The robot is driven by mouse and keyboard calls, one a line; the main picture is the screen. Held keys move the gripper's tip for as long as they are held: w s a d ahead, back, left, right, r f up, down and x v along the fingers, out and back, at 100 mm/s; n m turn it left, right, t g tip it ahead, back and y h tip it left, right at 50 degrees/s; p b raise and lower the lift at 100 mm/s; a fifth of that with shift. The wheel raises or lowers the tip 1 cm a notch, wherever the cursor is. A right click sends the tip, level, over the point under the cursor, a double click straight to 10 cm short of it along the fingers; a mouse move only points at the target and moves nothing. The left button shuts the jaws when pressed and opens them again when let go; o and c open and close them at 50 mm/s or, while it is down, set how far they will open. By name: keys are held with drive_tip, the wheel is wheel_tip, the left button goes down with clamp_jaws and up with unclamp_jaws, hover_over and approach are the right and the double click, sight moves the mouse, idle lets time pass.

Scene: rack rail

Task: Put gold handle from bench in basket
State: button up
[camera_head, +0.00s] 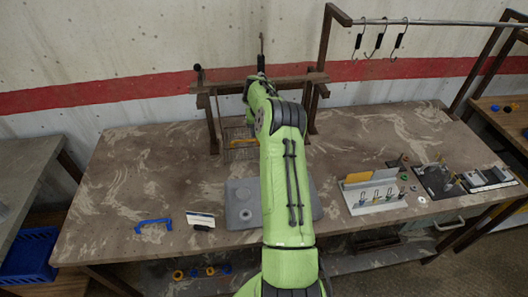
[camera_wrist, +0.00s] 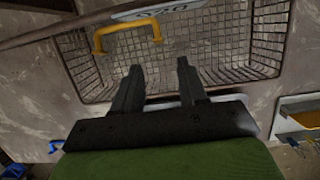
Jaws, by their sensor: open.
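The gold handle (camera_wrist: 126,27) is a yellow U-shaped bar. In the wrist view it lies within the outline of the wire basket (camera_wrist: 235,75), near the upper left of the mesh, and appears to be inside it. In the head view the gold handle (camera_head: 243,143) shows low in the basket (camera_head: 229,127), partly hidden by my arm. My gripper (camera_wrist: 158,65) is open and empty, its two fingers apart over the basket. The handle is beyond the fingertips and not touching them. In the head view my gripper is hidden behind my arm.
A blue handle (camera_head: 153,225) and a white block (camera_head: 201,219) lie on the bench (camera_head: 120,190) at left. A grey plate (camera_head: 241,204) lies beside my arm. Fixtures (camera_head: 373,192) stand at right. A brown frame (camera_head: 212,130) surrounds the basket; hooks (camera_head: 378,40) hang from a rail.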

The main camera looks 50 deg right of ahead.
drive_tip(key=s+a+b, duration=0.3)
drive_tip(key=s+a, duration=0.4)
drive_tip(key=s, duration=0.1)
drive_tip(key=s+a+r+n+t+h, duration=0.1)
drive_tip(key=s+a+r+n, duration=0.1)
drive_tip(key=a+r+n, duration=0.7)
drive_tip(key=s+a+r+n, duration=0.1)
drive_tip(key=a+r+n, duration=0.4)
drive_tip(key=a+n, duration=0.7)
drive_tip(key=s+a+r+n+t+y, duration=0.1)
drive_tip(key=s+a+n, duration=0.5)
drive_tip(key=n, duration=0.5)
drive_tip(key=s+a+r+n+t+y, duration=0.1)
drive_tip(key=s+a+r+n, duration=0.1)
drive_tip(key=s+a+n, duration=0.4)
drive_tip(key=s+n, duration=0.3)
drive_tip(key=n, duration=0.3)
drive_tip(key=shift+s+y, duration=0.4)
